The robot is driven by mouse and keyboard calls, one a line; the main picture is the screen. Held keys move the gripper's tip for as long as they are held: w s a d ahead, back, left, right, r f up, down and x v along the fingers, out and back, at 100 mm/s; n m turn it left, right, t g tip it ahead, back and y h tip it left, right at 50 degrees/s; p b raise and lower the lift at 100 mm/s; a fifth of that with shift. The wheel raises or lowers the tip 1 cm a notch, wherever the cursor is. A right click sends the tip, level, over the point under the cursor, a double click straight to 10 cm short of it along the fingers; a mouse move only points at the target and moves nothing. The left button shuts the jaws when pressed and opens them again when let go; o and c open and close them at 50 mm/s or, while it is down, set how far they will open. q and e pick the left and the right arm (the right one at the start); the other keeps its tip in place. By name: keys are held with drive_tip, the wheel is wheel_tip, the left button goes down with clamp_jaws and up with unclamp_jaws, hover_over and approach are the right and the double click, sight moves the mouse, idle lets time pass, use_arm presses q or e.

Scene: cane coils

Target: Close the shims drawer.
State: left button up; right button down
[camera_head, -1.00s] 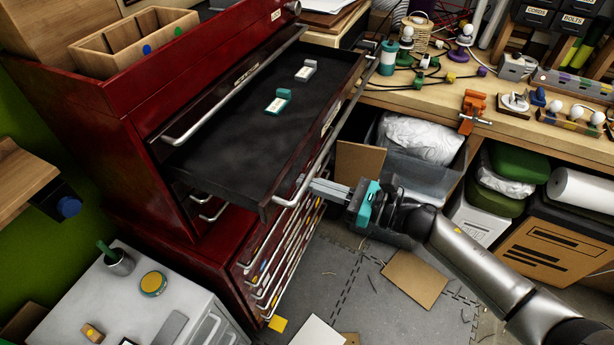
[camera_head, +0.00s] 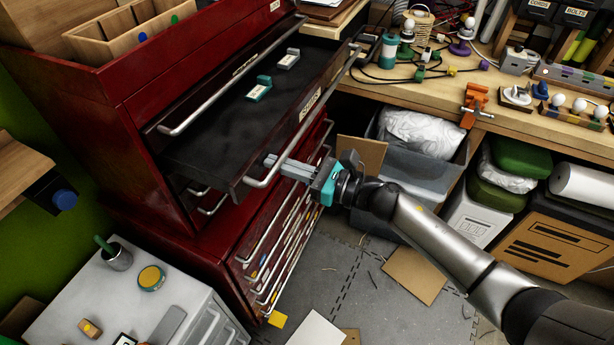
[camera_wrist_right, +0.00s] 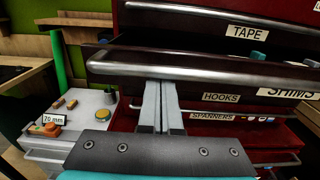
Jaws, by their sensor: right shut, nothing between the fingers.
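The shims drawer (camera_head: 215,140) is pulled partway out of the red tool chest (camera_head: 150,110). Its black tray holds a teal-topped block and a grey block. A SHIMS label (camera_wrist_right: 290,93) is on its front. A long metal handle (camera_head: 305,125) runs along the front, and the handle also shows in the right wrist view (camera_wrist_right: 220,72). My right gripper (camera_head: 270,162) is shut and empty, its fingertips (camera_wrist_right: 160,85) at the handle near the drawer's near end. They appear to touch the handle or drawer front. My left gripper is out of view.
A shut drawer labelled TAPE (camera_wrist_right: 245,32) lies above, and HOOKS (camera_wrist_right: 222,97) and SPANNERS (camera_wrist_right: 212,116) drawers lie below. A white cabinet (camera_head: 75,300) stands at the lower left. A workbench (camera_head: 420,92) is to the right. The grey floor (camera_head: 350,270) has loose cardboard.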

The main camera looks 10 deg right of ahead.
sight(209, 145)
drive_tip(key=b+x, duration=0.7)
drive_tip(key=x, duration=1)
drive_tip(key=shift+w+a+f, duration=0.1)
drive_tip(key=shift+a+r, duration=0.1)
drive_tip(key=shift+r, duration=0.15)
drive_tip(key=shift+r, duration=0.15)
drive_tip(key=shift+w, duration=0.1)
